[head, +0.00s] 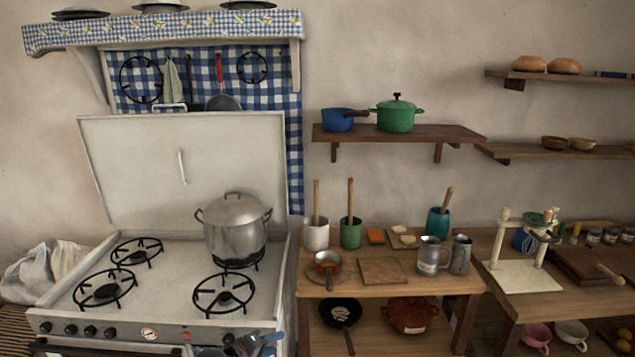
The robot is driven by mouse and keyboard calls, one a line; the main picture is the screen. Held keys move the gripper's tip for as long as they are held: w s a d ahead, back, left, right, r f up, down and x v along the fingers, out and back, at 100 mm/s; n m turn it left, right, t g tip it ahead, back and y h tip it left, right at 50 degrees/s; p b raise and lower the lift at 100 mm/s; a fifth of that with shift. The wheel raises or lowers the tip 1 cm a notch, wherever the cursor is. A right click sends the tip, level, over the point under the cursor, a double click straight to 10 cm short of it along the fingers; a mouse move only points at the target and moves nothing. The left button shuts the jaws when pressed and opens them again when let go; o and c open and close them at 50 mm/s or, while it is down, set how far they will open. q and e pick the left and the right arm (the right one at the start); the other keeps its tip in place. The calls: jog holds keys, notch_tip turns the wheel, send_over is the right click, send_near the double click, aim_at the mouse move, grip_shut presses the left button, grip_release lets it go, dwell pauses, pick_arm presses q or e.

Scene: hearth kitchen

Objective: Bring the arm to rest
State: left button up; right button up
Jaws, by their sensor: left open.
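My left gripper (268,340) shows at the bottom edge of the head view, in front of the stove's lower front right. It is open, and nothing shows between its fingers. Most of its arm is cut off by the frame. My right gripper is not in view.
The white stove (165,290) carries a large lidded steel pot (236,225) on its back right burner. To the right, a wooden table (385,285) holds metal jugs (433,255), utensil pots and a small pan (327,263). Wall shelves (395,132) hang above it.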

pick_arm(q)
jog(key=s+a+f+m+g+y, duration=0.1)
jog(key=s+f+m+g+y, duration=0.35)
jog(key=s, duration=1.35)
jog(key=s+a+f+m+g+y, duration=0.15)
jog(key=s+a, duration=0.25)
jog(key=s, duration=0.7)
jog(key=s+a+f+m+g+y, duration=0.1)
jog(key=s+a+f+m+y, duration=0.2)
jog(key=s, duration=0.8)
jog(key=s+f+x, duration=0.1)
jog(key=s+x, duration=0.1)
jog(key=x, duration=0.9)
jog(key=s+x, duration=0.2)
jog(key=x, duration=0.9)
jog(key=s+f, duration=0.4)
jog(key=f, duration=0.9)
jog(key=s+f+g+b, duration=0.1)
jog(key=s+f, duration=0.3)
jog(key=f, duration=0.9)
jog(key=shift+d+b, duration=0.3)
jog(key=shift+d, duration=0.1)
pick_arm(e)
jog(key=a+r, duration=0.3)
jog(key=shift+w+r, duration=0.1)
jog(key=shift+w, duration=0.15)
pick_arm(q)
jog(key=shift+f, duration=0.15)
